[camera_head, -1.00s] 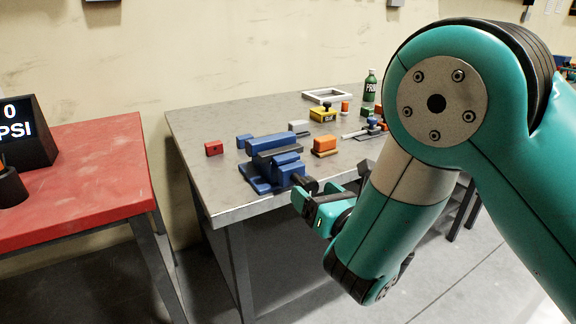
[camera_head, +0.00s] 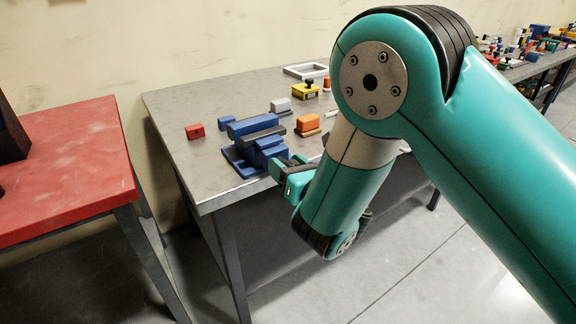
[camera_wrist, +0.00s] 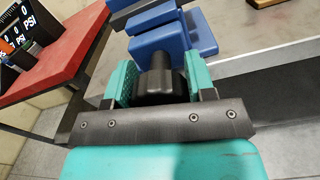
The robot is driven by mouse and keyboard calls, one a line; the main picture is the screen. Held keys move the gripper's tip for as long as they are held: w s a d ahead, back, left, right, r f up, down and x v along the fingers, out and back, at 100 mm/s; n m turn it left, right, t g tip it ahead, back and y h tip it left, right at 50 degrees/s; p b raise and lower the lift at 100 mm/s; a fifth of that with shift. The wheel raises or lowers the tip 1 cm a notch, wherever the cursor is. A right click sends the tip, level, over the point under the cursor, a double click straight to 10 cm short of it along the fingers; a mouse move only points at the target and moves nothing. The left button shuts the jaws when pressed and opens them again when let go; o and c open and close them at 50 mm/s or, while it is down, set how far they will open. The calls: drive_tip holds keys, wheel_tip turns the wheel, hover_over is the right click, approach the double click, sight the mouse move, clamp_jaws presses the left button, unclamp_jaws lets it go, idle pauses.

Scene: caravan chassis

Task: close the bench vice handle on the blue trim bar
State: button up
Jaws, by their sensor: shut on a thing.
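The blue bench vice (camera_head: 268,152) sits at the near left edge of the grey workbench. A long blue bar (camera_head: 253,125) lies along its top beside a dark jaw strip; I take it for the trim bar, but its seating between the jaws is unclear. My gripper (camera_head: 287,168) is at the vice's front, past the bench edge. In the wrist view my gripper (camera_wrist: 158,80) has its teal fingers on both sides of the dark vice handle (camera_wrist: 160,86), shut on it. The vice body (camera_wrist: 165,42) shows just beyond. The handle is hidden in the head view.
The workbench (camera_head: 200,175) also holds a red block (camera_head: 195,131), a small blue block (camera_head: 227,121), an orange block (camera_head: 307,123), a grey block (camera_head: 281,105) and a yellow block (camera_head: 305,91). A red table (camera_head: 70,165) stands left, across a gap.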

drive_tip(key=shift+m, duration=0.3)
drive_tip(key=m, duration=0.3)
drive_tip(key=shift+d+f+m, duration=0.1)
drive_tip(key=shift+m, duration=0.2)
drive_tip(key=m, duration=0.3)
drive_tip(key=shift+m, duration=0.3)
drive_tip(key=m, duration=0.3)
drive_tip(key=shift+w+d+f+m, duration=0.1)
drive_tip(key=shift+f+m, duration=0.05)
drive_tip(key=shift+m, duration=0.15)
drive_tip(key=m, duration=0.3)
drive_tip(key=shift+f+m, duration=0.1)
drive_tip(key=shift+m, duration=0.2)
drive_tip(key=m+p, duration=0.1)
drive_tip(key=m, duration=0.5)
drive_tip(key=shift+f+m, duration=0.1)
drive_tip(key=shift+m, duration=0.2)
drive_tip(key=m+p, duration=0.1)
drive_tip(key=m, duration=0.4)
drive_tip(key=shift+f+m, duration=0.1)
drive_tip(key=shift+m, duration=0.3)
